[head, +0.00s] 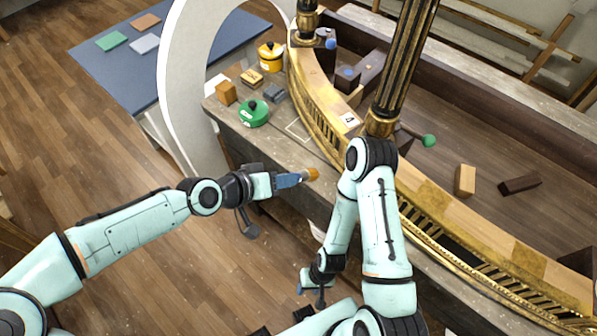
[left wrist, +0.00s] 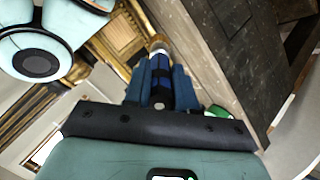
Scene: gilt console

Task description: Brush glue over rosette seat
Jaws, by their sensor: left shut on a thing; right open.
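My left gripper (head: 288,180) is shut on a brush (head: 312,174), whose tan-orange tip points right, over the front edge of the bench. In the left wrist view the brush's blue and black handle (left wrist: 160,82) sits between the fingers (left wrist: 161,90), its pale tip near the gilt moulding. A green pot (head: 253,113) with a dark knob and a yellow pot (head: 270,56) stand on the bench. The gilt console's curved rail (head: 318,100) carries a small white label. I cannot tell which spot is the rosette seat. My right gripper (head: 311,284) is open and low, before the bench.
A pale square outline (head: 297,131) is on the bench right of the green pot. A gilt-black column (head: 402,60) rises from the rail. A blue table (head: 120,62) with coloured squares is at the back left.

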